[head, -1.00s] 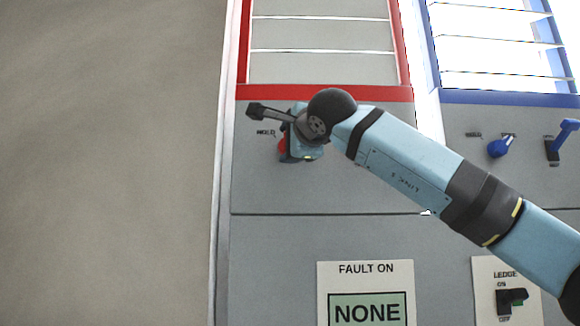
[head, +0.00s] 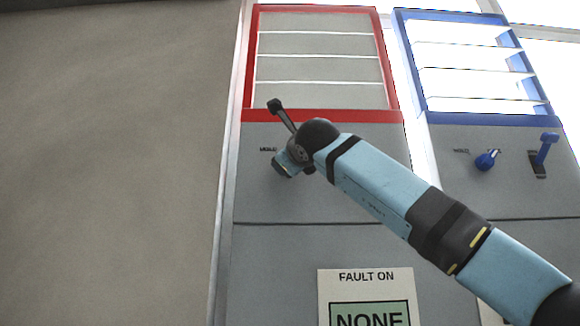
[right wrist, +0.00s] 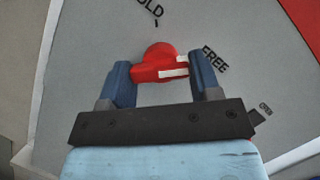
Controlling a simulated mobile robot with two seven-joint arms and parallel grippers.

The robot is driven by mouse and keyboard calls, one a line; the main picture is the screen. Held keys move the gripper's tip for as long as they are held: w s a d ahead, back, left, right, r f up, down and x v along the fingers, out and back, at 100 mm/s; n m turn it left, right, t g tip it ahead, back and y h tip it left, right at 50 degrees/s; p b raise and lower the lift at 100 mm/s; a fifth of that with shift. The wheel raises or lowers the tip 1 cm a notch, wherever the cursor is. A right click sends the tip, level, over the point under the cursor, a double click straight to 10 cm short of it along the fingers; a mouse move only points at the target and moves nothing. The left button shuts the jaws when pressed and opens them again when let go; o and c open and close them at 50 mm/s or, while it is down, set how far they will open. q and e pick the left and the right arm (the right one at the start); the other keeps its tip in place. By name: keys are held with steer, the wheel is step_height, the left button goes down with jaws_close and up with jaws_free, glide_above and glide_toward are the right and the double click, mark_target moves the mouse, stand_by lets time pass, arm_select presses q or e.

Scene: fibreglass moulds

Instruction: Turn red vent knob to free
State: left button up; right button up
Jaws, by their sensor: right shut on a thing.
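The red vent knob (right wrist: 153,72) sits on the grey panel, between the two blue fingers of my right gripper (right wrist: 160,65), which is shut on it. A white pointer mark on the knob points right, towards the word FREE (right wrist: 215,58). The word HOLD (right wrist: 150,9), with a small tick, is at the top of the right wrist view. In the head view my right gripper (head: 286,165) is against the panel below the red-framed vent (head: 318,115) and hides the knob. My left gripper is not in view.
To the right is a blue-framed vent (head: 490,118) with bright slats. Below it are a blue knob (head: 487,160) and a blue lever (head: 547,147). A plain wall (head: 110,160) fills the left.

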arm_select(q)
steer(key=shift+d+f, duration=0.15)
arm_select(e)
steer(key=shift+f+m, duration=0.1)
steer(key=shift+m, duration=0.2)
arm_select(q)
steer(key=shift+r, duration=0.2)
arm_select(e)
steer(key=o, duration=0.9)
arm_select(q)
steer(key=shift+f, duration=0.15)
steer(key=b, duration=0.3)
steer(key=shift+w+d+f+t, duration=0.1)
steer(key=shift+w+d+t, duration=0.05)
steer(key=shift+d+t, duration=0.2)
arm_select(e)
steer(key=v, duration=1.3)
steer(key=shift+s+f, duration=0.2)
steer(key=shift+s, duration=0.15)
